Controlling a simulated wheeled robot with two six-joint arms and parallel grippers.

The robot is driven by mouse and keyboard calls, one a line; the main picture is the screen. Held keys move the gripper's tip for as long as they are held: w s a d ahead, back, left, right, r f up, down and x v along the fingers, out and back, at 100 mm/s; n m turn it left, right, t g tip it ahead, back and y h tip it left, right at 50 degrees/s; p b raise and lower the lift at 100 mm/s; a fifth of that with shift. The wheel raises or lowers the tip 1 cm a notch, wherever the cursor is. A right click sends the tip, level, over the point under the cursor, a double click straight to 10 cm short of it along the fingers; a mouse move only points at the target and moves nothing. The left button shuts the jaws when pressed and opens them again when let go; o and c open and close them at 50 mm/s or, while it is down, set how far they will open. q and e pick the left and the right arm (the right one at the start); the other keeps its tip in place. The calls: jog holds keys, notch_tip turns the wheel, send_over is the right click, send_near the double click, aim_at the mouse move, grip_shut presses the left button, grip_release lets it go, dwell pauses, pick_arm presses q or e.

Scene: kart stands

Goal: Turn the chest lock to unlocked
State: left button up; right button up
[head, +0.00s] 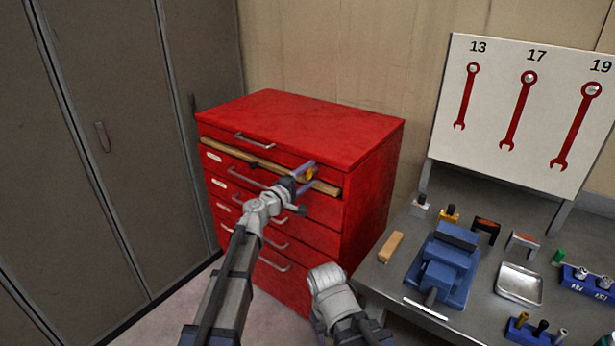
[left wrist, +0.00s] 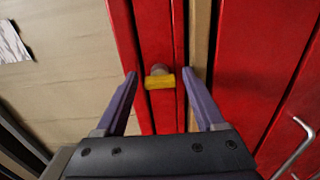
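The red chest (head: 290,120) stands against the wall with its drawers facing me. Its lock has a yellow knob (head: 310,174) at the right of the upper front. The knob shows in the left wrist view as a yellow bar (left wrist: 160,83) lying across the picture on a round base. My left gripper (head: 304,175) is at the lock. In the left wrist view its purple fingers (left wrist: 160,75) are apart, one on each side of the knob, with gaps visible. My right arm shows low in the head view, but its gripper fingers do not.
A wooden strip (head: 245,164) runs across the chest front beneath the top drawer. A grey workbench (head: 380,275) at right holds a blue vise (head: 442,265), a metal tray (head: 520,284) and small tools. Grey lockers (head: 100,200) stand at left.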

pick_arm(q)
jog(key=shift+o, duration=0.3)
jog(key=shift+a, duration=0.1)
jog(key=v, duration=0.7)
jog(key=shift+s+a, duration=0.2)
jog(key=shift+s, duration=0.1)
